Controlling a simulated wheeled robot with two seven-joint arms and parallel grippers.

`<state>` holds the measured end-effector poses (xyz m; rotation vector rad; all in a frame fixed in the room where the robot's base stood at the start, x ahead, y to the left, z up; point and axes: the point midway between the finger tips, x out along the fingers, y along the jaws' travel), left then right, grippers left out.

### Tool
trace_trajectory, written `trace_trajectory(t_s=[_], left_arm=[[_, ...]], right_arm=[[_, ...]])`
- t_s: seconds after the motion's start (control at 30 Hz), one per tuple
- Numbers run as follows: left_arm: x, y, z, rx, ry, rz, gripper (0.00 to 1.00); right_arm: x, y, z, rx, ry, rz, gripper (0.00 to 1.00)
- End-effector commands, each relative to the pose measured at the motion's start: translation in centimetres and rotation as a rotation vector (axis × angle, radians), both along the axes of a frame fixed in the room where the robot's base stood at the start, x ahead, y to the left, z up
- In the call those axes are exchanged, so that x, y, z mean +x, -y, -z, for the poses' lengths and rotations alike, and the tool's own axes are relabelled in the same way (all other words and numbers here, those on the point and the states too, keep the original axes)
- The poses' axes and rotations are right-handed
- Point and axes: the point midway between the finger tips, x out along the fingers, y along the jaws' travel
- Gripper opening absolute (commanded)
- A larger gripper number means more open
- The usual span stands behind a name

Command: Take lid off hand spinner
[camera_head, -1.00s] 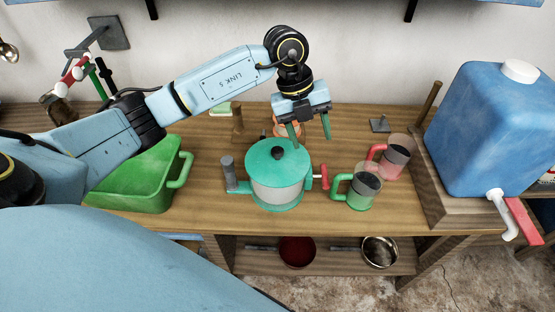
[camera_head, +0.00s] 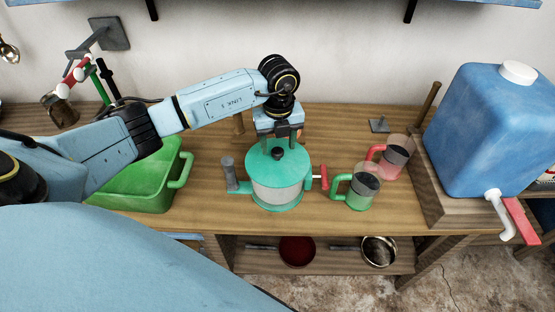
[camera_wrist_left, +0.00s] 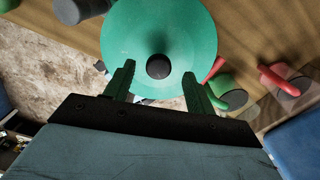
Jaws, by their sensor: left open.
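The hand spinner (camera_head: 277,190) stands upright on the wooden counter, with a pale body and a green base. Its round teal-green lid (camera_head: 262,165) is on top, with a black knob (camera_head: 278,153) in the middle. A grey upright handle (camera_head: 228,172) is at its left and a red crank (camera_head: 322,176) at its right. My left gripper (camera_head: 277,144) is open and empty, pointing down over the back of the lid. In the left wrist view its green fingers (camera_wrist_left: 158,82) are spread either side of the black knob (camera_wrist_left: 158,66), short of it. My right gripper is out of view.
A green tub (camera_head: 140,182) stands left of the spinner. A green-handled mug (camera_head: 362,188) and a red-handled mug (camera_head: 396,154) stand to its right. A large blue water container (camera_head: 490,130) is at the far right. Bowls sit on the shelf below.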

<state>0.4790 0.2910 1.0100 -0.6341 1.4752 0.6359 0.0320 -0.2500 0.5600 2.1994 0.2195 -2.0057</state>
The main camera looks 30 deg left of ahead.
Motion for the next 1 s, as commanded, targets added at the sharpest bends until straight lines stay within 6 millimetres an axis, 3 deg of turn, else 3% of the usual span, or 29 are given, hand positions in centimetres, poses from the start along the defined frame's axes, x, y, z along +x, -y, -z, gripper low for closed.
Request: trace_trajectory(t_s=[0.2, 0.5, 0.87, 1.0], left_arm=[[0.0, -0.3, 3.1, -0.001, -0.003, 0.001, 0.55], [0.0, -0.3, 3.7, -0.001, -0.001, 0.001, 0.55], [0.0, -0.3, 3.6, -0.001, 0.0, 0.001, 0.09], [0.0, -0.3, 3.6, -0.001, 0.001, 0.001, 0.06]], right_arm=[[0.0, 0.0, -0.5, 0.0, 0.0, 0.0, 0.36], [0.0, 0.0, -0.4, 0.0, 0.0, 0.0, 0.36], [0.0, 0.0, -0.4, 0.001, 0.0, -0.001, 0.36], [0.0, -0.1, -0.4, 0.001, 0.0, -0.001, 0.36]])
